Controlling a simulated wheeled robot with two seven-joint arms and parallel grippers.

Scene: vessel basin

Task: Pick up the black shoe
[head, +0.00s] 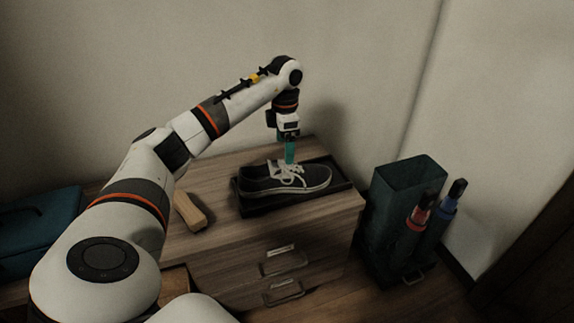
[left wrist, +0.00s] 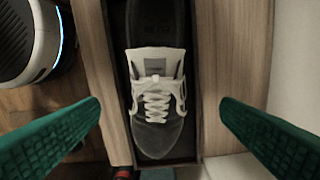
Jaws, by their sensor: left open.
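The black shoe (head: 262,181) has white laces and a white sole edge. It sits upright in a shallow dark tray (head: 250,211) on top of a wooden cabinet. My left gripper (head: 290,150) points down over the shoe's lace area. In the left wrist view the black shoe (left wrist: 154,135) lies between the two green fingers of my left gripper (left wrist: 158,120), which are wide apart with nothing between them at the tips that I can see held. My right gripper is not in view.
A wooden block (head: 189,212) lies on the cabinet top (head: 225,232) left of the tray. A dark bin (head: 393,215) with red and blue bottle-like items beside it stands right of the cabinet. A teal box (head: 40,232) is at far left. A wall is behind.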

